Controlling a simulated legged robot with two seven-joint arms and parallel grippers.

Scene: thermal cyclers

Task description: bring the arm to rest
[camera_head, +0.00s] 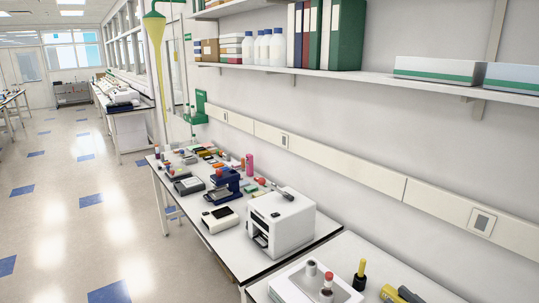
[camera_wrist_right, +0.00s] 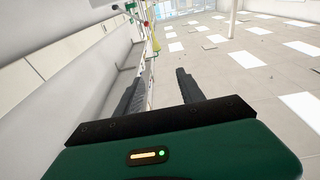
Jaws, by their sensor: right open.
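My right gripper (camera_wrist_right: 163,88) shows in the right wrist view. Its two dark fingers stand apart with nothing held between them. It points along the room, with the wall and bench on its left and the tiled floor on its right. I cannot make it out in the head view. My left gripper is in neither view. A white box-shaped machine (camera_head: 287,220), which looks like a thermal cycler, stands on the bench (camera_head: 235,262) with a dark opening in its front.
A small white device (camera_head: 220,219) and a blue device (camera_head: 224,187) stand by the machine. A nearer table holds a light tray (camera_head: 290,288), vials and a yellow-black tool (camera_head: 398,293). A shelf (camera_head: 350,74) runs along the wall. The floor (camera_head: 110,220) at left is open.

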